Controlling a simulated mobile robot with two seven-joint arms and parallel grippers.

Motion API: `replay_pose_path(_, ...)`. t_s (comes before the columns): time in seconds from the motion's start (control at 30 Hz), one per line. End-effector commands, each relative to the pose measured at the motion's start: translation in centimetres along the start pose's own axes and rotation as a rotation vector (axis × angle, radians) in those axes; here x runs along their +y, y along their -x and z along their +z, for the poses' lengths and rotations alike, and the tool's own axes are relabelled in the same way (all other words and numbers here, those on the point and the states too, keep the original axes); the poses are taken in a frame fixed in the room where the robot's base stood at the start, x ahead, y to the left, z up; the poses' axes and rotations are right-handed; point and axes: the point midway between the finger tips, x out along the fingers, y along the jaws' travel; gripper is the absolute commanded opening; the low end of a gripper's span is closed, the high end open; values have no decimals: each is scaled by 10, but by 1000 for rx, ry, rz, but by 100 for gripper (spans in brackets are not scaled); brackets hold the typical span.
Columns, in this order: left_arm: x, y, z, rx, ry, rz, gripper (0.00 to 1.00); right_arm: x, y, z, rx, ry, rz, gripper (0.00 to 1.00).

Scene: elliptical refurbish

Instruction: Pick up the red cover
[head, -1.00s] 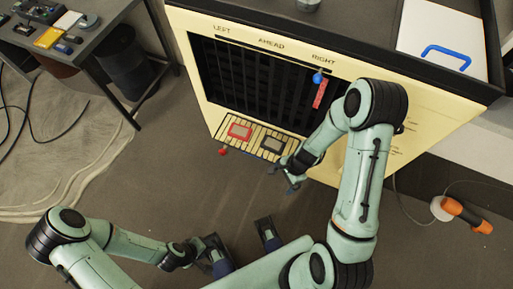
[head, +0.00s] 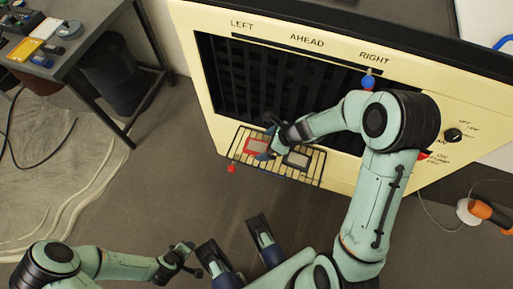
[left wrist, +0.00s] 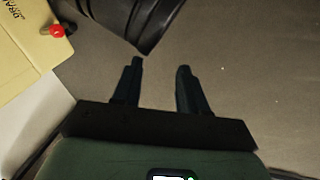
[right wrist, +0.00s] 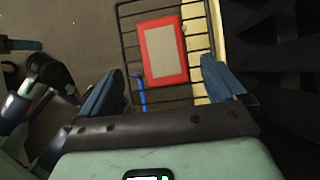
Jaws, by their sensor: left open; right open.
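The red cover (head: 257,145), a red rectangular frame with a pale grey centre, lies on the wire rack at the front of the cream cabinet. In the right wrist view the cover (right wrist: 180,77) shows ahead, between the lines of my fingers. My right gripper (head: 267,152) is at the cover in the head view and partly hides it. In the right wrist view the right gripper (right wrist: 160,72) is open, with nothing held; contact cannot be told. My left gripper (head: 190,262) is low at the left, away from the cabinet. In the left wrist view it (left wrist: 160,66) is open and empty.
The wire rack (head: 318,171) also holds a dark-framed grey panel (head: 297,158). The cream cabinet (head: 215,100) has a dark grille. An orange-handled tool (head: 490,214) lies right.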

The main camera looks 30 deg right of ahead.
Motion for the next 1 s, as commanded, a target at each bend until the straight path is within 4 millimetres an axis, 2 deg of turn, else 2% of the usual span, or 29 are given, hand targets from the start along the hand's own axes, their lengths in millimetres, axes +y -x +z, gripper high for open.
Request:
replay_pose_path(0.27,-8,-19,-17,50,7,-9,43,-5,-36,1,1,2,2,97)
replay_pose_path(0.4,-22,-29,2,-10,20,-33,43,-5,-49,1,1,0,1,97)
replay_pose_path(0.67,-24,-29,6,-21,23,-37,43,-5,-50,3,0,1,0,97)
replay_pose_path(0.9,-23,-29,6,-21,23,-37,43,-5,-50,2,0,1,0,26)
replay_pose_path(1.0,-23,-29,6,-21,23,-36,43,-5,-50,3,-1,2,0,25)
